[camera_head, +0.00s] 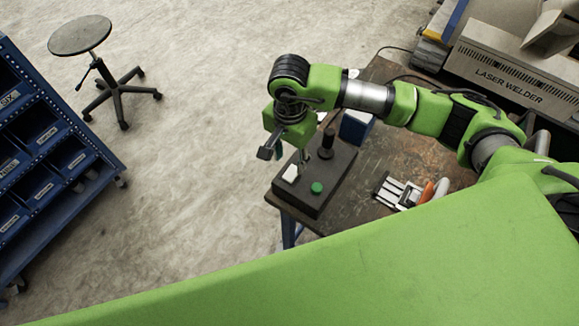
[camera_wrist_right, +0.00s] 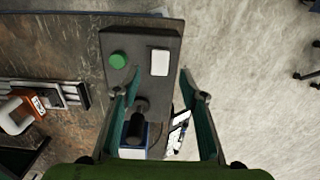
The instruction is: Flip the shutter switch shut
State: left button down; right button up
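A dark control box (camera_head: 335,180) sits at the near corner of the worktable. On its top are a white switch (camera_head: 291,173), a green button (camera_head: 316,188) and a black upright lever (camera_head: 327,143). In the right wrist view the white switch (camera_wrist_right: 159,62) lies just beyond my right gripper (camera_wrist_right: 161,84), roughly in line with the gap between its fingers. The green button (camera_wrist_right: 118,61) is left of that gap. The black lever (camera_wrist_right: 137,122) shows nearer, beside the left finger. My right gripper (camera_head: 272,152) is open and empty, above the box. My left gripper is not in view.
White and orange tools (camera_head: 412,190) lie right of the box. A blue box (camera_head: 356,128) is behind it. A blue bin rack (camera_head: 50,150) and a stool (camera_head: 80,36) stand left, with open floor between.

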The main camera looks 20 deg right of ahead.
aim_at(290, 175)
notch_tip(290, 175, down, 7)
jog(key=shift+f+p, duration=0.1)
jog(key=shift+p, duration=0.85)
jog(key=c, duration=1.1)
